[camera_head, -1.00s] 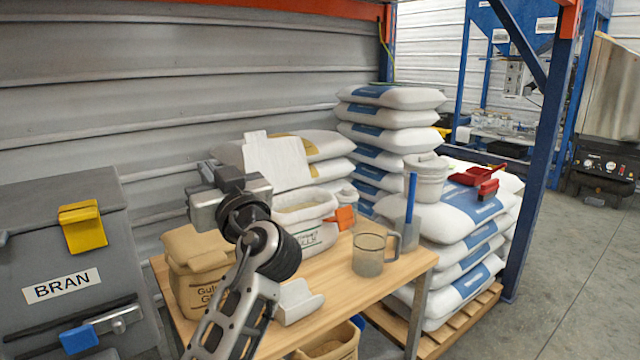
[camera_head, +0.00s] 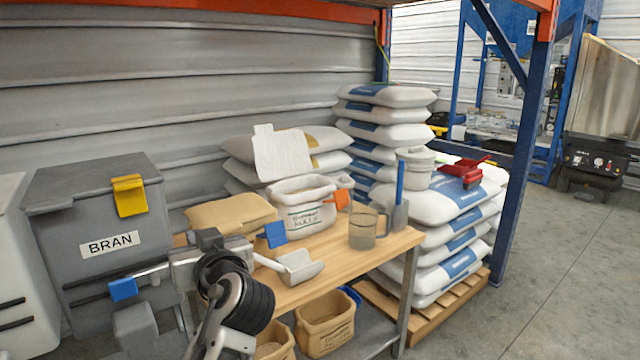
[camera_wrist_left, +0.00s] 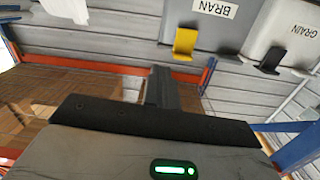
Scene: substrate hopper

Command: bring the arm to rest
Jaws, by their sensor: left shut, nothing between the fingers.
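My left arm comes in from the bottom of the head view, with its black wrist joint in front of the table's left end. My left gripper (camera_head: 178,268) is beside the grey BRAN hopper (camera_head: 90,205), near its blue handle (camera_head: 123,289); in this view its fingertips are hard to make out. In the left wrist view the fingers of the left gripper (camera_wrist_left: 162,84) are together, with nothing between them. The hopper's yellow latch also shows there (camera_wrist_left: 185,42). My right gripper is not in view.
The wooden table (camera_head: 335,270) holds a white tub (camera_head: 305,220), a clear jug (camera_head: 363,230), a white scoop (camera_head: 298,266) and a brown bag (camera_head: 230,212). Stacked sacks (camera_head: 455,205) stand on a pallet beside a blue rack post (camera_head: 520,160).

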